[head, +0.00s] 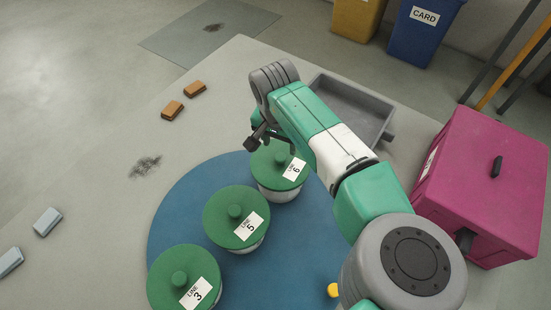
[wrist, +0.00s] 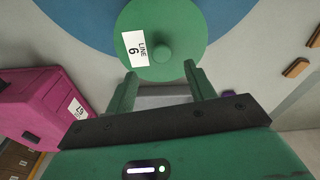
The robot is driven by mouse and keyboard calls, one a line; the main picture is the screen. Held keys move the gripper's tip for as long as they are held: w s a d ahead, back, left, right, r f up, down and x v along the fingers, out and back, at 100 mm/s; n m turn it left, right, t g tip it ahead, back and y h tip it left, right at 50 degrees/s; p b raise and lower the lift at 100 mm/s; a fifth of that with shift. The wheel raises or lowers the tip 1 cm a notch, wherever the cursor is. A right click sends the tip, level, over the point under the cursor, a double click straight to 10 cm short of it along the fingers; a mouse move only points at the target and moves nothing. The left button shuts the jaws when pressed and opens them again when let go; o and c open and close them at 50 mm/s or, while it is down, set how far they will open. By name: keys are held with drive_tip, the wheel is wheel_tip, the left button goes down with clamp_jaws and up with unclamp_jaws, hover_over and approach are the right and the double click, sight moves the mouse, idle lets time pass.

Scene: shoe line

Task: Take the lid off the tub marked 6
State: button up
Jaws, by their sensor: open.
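The tub marked 6 (head: 279,190) stands on the blue round mat (head: 180,215), farthest back of three tubs. Its green lid (head: 265,165) is on, with a round knob; the knob (wrist: 162,54) and the "LINE 6" label (wrist: 135,49) show in the wrist view. My gripper (wrist: 157,80) is open and empty, its two green fingers apart, pointing toward the lid's edge with the knob beyond the fingertips. In the head view my gripper (head: 272,143) is above the back of the lid, and my arm hides part of the surroundings.
Tubs marked 5 (head: 236,217) and 3 (head: 184,278), both lidded, stand in front. A grey tray (head: 345,105) lies behind my arm, and a magenta box (head: 485,180) is at right. Orange blocks (head: 172,110) and pale blocks (head: 47,222) lie at left.

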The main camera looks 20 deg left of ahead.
sight(281, 157)
drive_tip(key=shift+a+f, duration=0.2)
drive_tip(key=shift+f, duration=0.65)
drive_tip(key=f+b, duration=0.2)
drive_tip(key=f, duration=0.1)
drive_tip(key=w+f+b, duration=0.1)
drive_tip(key=f, duration=0.1)
drive_tip(key=shift+d+f, duration=0.15)
drive_tip(key=shift+d, duration=0.05)
drive_tip(key=c, duration=1)
